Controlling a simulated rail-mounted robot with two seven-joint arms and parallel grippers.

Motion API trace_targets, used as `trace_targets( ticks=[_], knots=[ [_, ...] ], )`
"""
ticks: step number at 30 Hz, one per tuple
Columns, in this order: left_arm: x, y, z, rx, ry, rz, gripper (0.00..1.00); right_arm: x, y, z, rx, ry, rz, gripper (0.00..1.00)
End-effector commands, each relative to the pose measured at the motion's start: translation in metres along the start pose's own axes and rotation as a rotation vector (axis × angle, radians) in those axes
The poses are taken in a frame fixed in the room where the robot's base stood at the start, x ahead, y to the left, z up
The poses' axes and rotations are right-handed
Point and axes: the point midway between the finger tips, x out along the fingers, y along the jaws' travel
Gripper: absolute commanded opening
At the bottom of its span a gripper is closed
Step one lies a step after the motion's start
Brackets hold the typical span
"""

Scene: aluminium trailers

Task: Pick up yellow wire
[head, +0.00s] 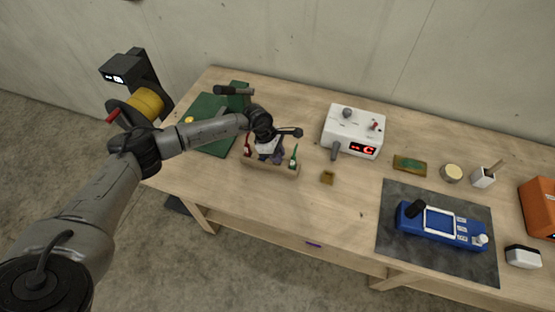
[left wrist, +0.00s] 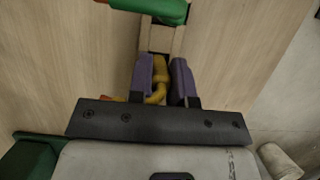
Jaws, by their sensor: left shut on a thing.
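The yellow wire (left wrist: 159,78) shows in the left wrist view as a short, bent yellow piece between the purple fingers of my left gripper (left wrist: 163,76). The fingers are shut on it. In the head view my left gripper (head: 274,157) is at the wooden holder (head: 262,168) on the table, between a red-handled tool (head: 247,147) and a green-handled tool (head: 293,158). There the wire is hidden by the gripper. Whether the wire still touches the holder cannot be told. My right gripper is not in view.
A spool of yellow wire (head: 147,103) stands at the left. A green mat (head: 215,145) lies behind the holder. A white box with a red display (head: 352,133) and a blue device (head: 442,224) on a grey mat (head: 398,193) stand to the right.

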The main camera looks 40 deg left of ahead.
Motion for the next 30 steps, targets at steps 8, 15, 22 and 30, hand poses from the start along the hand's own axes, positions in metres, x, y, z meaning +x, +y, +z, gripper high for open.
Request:
trace_targets(
  ticks=[8,15,22,30],
  knots=[
    [0.000,0.000,0.000,0.000,0.000,0.001,0.00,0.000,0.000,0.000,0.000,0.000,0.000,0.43],
    [-0.004,0.001,0.002,0.001,-0.001,0.002,0.00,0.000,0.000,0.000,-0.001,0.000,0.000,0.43],
    [-0.026,0.001,0.011,0.002,-0.001,0.004,0.00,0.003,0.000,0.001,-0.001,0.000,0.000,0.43],
    [-0.048,-0.026,0.040,0.006,-0.002,0.000,0.00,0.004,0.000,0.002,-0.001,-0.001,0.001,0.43]
  ],
)
